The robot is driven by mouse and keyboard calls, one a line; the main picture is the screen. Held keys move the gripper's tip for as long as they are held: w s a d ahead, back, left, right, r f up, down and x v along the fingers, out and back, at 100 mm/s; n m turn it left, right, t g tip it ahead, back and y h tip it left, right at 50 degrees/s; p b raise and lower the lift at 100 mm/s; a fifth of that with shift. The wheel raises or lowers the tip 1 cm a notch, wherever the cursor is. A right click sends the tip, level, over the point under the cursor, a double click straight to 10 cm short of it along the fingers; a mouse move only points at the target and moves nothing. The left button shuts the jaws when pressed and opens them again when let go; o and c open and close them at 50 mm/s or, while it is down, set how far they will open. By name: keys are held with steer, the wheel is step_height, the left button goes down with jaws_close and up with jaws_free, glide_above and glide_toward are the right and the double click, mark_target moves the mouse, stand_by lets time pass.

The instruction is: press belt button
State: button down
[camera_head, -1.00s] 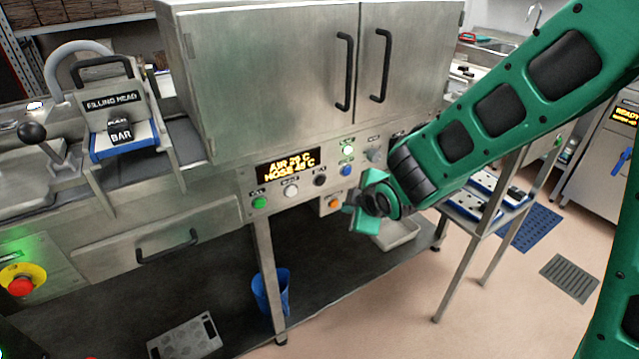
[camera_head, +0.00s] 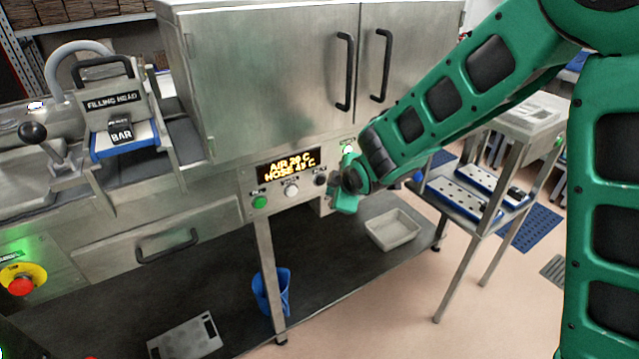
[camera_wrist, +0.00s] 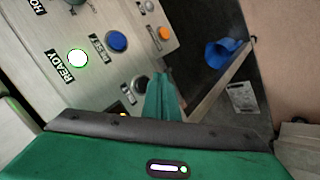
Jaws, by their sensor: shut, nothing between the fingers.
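The control panel (camera_head: 276,186) on the steel cabinet has a lit amber display (camera_head: 287,166), a green button (camera_head: 260,202), a pale button (camera_head: 291,190) and a dark button (camera_head: 320,179). Their labels are too small to read, so I cannot tell which is the belt button. My gripper (camera_head: 343,199) is shut and empty, close to the panel, right of the dark button. The wrist view shows its fingers (camera_wrist: 163,97) beside a dark round button (camera_wrist: 142,87), with a blue RESET button (camera_wrist: 117,41), a lit READY lamp (camera_wrist: 77,58) and an orange button (camera_wrist: 167,34). Contact cannot be told.
Cabinet doors with black handles (camera_head: 345,72) stand above the panel. A red emergency button (camera_head: 21,285) is at lower left. A blue bin (camera_head: 272,292) and a pale tray (camera_head: 393,229) lie below. A steel trolley (camera_head: 462,203) stands at right.

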mark_target(321, 181)
steer(key=shift+w+a, duration=0.35)
steer(key=shift+w, duration=0.2)
steer(key=shift+w+a, duration=0.15)
steer(key=shift+w, duration=0.05)
stand_by(1.7)
steer(key=shift+w+a, duration=0.1)
steer(key=shift+w, duration=0.1)
